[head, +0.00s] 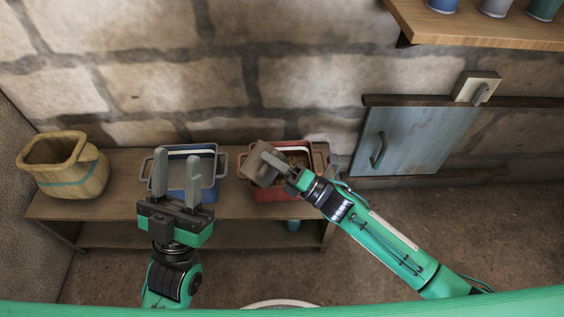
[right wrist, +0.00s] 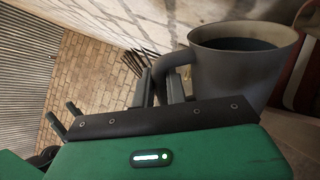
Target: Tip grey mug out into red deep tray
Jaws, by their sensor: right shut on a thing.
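The grey mug (head: 262,163) is tilted over the left part of the red deep tray (head: 277,196) in the head view. My right gripper (head: 284,169) is shut on the mug, and the right wrist view shows its jaws at the handle (right wrist: 172,70). That view also shows the mug's dark inside (right wrist: 235,44); I cannot tell what it holds. Something brownish shows inside the red tray, partly hidden by the mug and gripper. My left gripper (head: 177,156) is open and empty, its fingers upright in front of the blue tray.
A blue tray (head: 208,168) stands left of the red one on the wooden bench (head: 120,190). A tan pot (head: 75,178) stands at the bench's left end. A blue-grey cabinet door (head: 410,140) is on the wall at right. A shelf (head: 480,32) with cans is above.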

